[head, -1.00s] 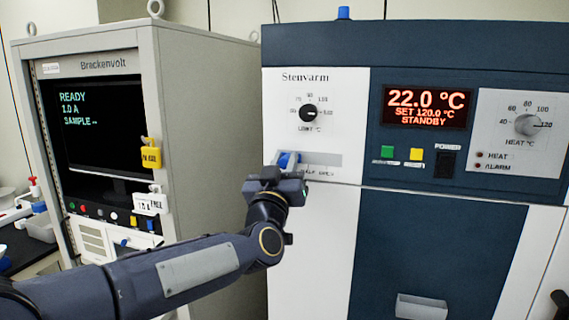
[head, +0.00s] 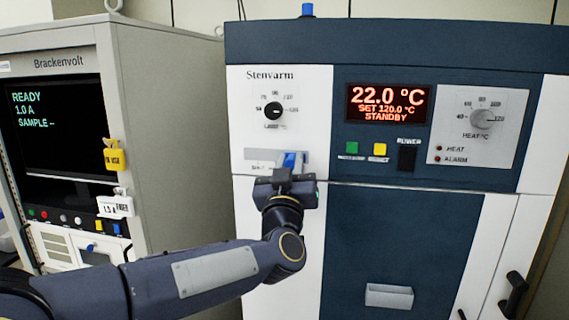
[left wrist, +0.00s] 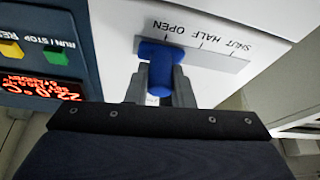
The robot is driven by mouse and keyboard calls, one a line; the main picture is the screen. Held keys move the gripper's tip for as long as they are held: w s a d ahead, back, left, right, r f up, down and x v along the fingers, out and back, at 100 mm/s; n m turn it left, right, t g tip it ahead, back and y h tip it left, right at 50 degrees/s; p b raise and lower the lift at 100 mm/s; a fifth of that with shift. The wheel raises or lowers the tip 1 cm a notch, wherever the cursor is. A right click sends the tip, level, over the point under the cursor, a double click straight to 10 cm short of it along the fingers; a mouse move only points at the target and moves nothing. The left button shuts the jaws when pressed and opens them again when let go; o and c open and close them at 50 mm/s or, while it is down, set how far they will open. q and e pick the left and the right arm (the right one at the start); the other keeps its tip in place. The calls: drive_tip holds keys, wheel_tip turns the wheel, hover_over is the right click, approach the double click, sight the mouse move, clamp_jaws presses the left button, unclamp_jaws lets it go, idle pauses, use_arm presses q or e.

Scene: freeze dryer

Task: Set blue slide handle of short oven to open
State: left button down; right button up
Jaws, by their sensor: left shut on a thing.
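The short oven (head: 285,115), labelled Stenvarm, has a grey slide plate (head: 258,154) on its white panel. The blue slide handle (head: 292,159) is at the plate's right end in the head view. In the left wrist view, which looks upside down, the blue handle (left wrist: 160,62) is at the OPEN end of the plate (left wrist: 215,58), beside the OPEN mark and away from HALF and SHUT. My left gripper (left wrist: 160,82) is shut on the handle, one finger on each side. In the head view my left gripper (head: 290,172) hides the handle's lower part. My right gripper is not in view.
The oven's display (head: 388,104) reads 22.0 °C, STANDBY. Green and yellow buttons (head: 379,150) and a black power switch (head: 407,157) are right of the slide. A grey Brackenvolt cabinet (head: 165,120) stands close on the left. A small grey box (head: 389,296) is on the oven's lower front.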

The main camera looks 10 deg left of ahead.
use_arm(q)
drive_tip(key=c, duration=1.5)
unclamp_jaws()
drive_tip(key=shift+d, duration=0.2)
drive_tip(key=shift+c, duration=0.2)
drive_tip(key=shift+o, duration=1.4)
drive_tip(key=shift+d, duration=0.1)
drive_tip(key=shift+s+f, duration=0.1)
drive_tip(key=shift+s, duration=0.05)
drive_tip(key=b+v, duration=0.2)
drive_tip(key=v, duration=0.5)
drive_tip(key=shift+s+b, duration=0.25)
drive_tip(key=shift+b, duration=0.15)
drive_tip(key=shift+f, duration=0.1)
